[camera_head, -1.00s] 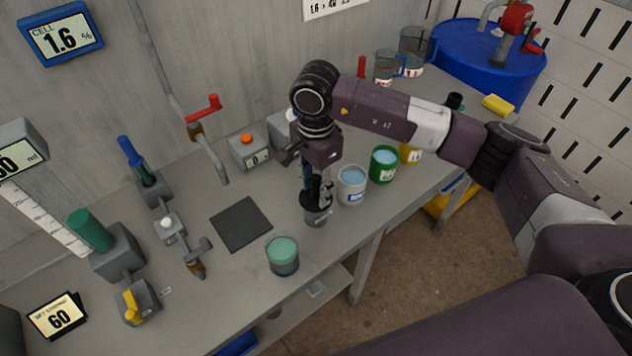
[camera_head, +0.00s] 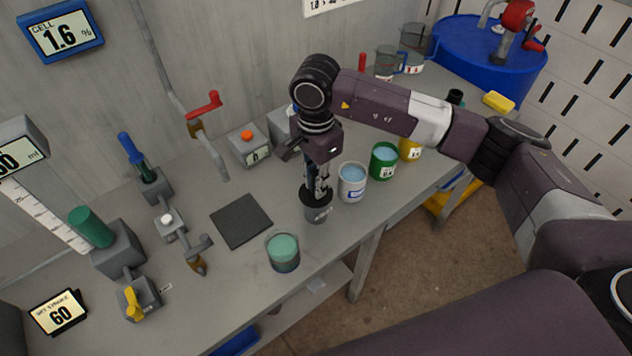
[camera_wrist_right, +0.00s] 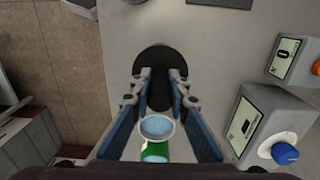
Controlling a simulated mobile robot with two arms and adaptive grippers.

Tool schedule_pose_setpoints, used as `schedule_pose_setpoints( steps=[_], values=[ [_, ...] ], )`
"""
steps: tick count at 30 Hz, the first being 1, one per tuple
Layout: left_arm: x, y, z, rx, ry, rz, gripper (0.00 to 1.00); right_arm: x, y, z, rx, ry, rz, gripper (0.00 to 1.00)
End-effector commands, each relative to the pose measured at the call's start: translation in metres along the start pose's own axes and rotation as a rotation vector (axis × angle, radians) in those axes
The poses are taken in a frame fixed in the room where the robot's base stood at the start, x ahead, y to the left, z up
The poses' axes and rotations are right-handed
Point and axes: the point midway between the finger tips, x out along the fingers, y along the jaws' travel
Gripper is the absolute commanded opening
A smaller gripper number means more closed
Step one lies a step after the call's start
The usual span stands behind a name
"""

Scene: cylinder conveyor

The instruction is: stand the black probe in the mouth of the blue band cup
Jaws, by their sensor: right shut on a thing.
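My right gripper (camera_head: 318,189) points down at a dark grey cup (camera_head: 318,211) near the table's front edge. In the right wrist view its blue fingers (camera_wrist_right: 160,78) are closed around a black upright shape, which I take as the black probe (camera_wrist_right: 159,98). Its lower end merges with the dark round shape below, so I cannot tell how deep it sits. The blue band cup (camera_head: 352,187) is pale, has a blue label and holds bluish liquid. It stands upright just right of the gripper, apart from it, and also shows in the wrist view (camera_wrist_right: 157,126). My left gripper is out of view.
A green cup (camera_head: 383,165) and a yellow cup (camera_head: 410,152) stand beyond the blue band cup. A cup of green liquid (camera_head: 283,257) stands nearer, by a dark mat (camera_head: 241,222). Button boxes (camera_head: 250,150) stand behind the gripper.

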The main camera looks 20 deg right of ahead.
Motion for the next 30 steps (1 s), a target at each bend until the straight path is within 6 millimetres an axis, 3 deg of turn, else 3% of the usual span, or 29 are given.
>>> schedule_pose_setpoints(
  steps=[24, 30],
  values=[
    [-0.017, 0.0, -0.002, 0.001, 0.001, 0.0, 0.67, -0.043, 0.0, -0.001, 0.001, 0.001, -0.002, 0.0],
    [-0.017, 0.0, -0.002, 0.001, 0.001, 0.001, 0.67, -0.046, 0.0, 0.0, 0.001, 0.0, -0.001, 0.0]
  ],
)
